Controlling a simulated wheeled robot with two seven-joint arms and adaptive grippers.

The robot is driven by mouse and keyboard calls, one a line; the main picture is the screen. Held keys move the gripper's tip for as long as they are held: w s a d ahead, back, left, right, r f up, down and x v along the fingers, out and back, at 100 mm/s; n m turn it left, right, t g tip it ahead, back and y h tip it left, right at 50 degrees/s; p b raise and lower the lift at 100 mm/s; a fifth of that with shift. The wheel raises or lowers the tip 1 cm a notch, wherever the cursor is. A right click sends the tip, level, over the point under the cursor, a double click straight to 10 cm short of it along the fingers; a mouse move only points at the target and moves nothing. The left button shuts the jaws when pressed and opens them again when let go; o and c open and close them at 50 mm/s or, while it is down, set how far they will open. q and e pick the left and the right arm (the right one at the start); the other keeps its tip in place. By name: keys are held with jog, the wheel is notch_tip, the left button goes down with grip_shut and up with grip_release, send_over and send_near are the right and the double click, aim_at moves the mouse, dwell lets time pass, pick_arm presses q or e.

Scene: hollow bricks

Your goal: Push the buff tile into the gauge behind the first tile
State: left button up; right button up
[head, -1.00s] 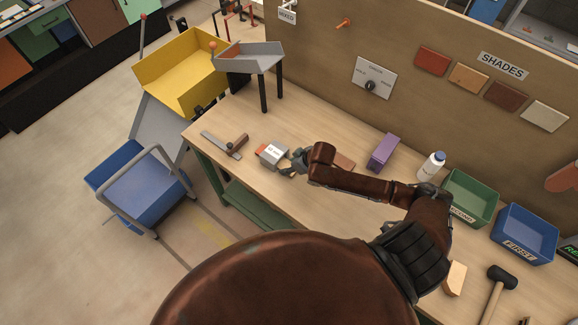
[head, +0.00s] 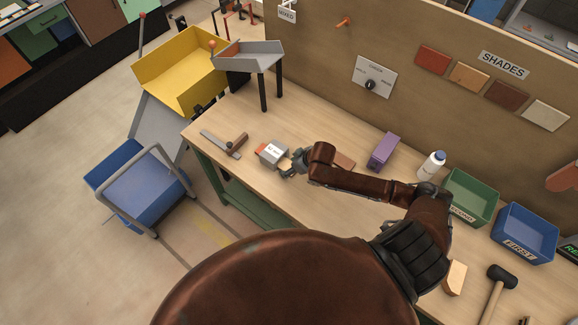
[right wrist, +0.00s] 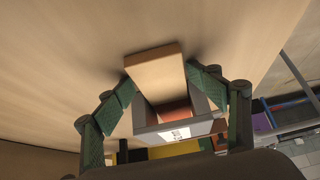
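The gauge (head: 272,152) is a grey channel with a white label, lying on the bench. An orange-red tile (head: 260,149) shows at its far left end and inside it in the right wrist view (right wrist: 174,112). The buff tile (right wrist: 155,73) is in front of the gauge's open end in the right wrist view, roughly lined up with it; how far it reaches in is unclear. My left gripper is not in view.
A metal square (head: 221,145) lies left of the gauge. A purple block (head: 383,152), a white bottle (head: 431,166), a green bin (head: 470,198) and a blue bin (head: 525,234) stand to the right. A grey chute (head: 262,62) stands behind left.

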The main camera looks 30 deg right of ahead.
jog(key=o, duration=0.4)
jog(key=shift+w+r, duration=0.1)
jog(key=v, duration=1.2)
